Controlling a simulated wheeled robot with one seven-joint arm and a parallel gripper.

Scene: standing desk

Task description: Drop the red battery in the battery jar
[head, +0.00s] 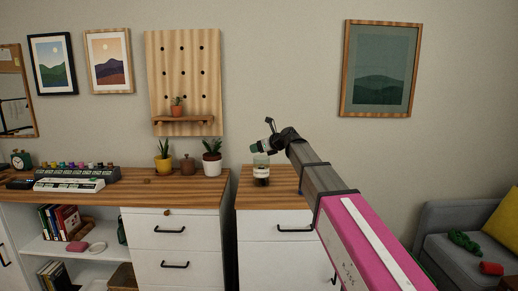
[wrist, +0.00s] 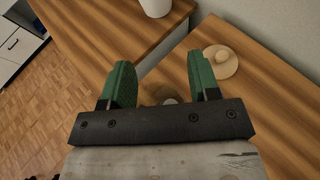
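The battery jar (head: 261,173), a small clear jar with a pale label and dark contents, stands on the right wooden cabinet top. My gripper (head: 262,147) is just above it in the head view. In the wrist view my gripper (wrist: 160,82) has its two green fingers wide apart with nothing held between them. Beyond the gap, a round brownish shape with a grey disc, likely the jar (wrist: 158,95), shows partly behind the gripper's black bar. I cannot make out the red battery in either view; the jar's contents are too small to tell.
A round tan lid with a knob (wrist: 222,62) lies on the wood right of the fingers. A white pot (wrist: 155,6) stands on the neighbouring cabinet, across a gap. Potted plants (head: 212,164) and a keyboard-like device (head: 70,184) sit on the left cabinet.

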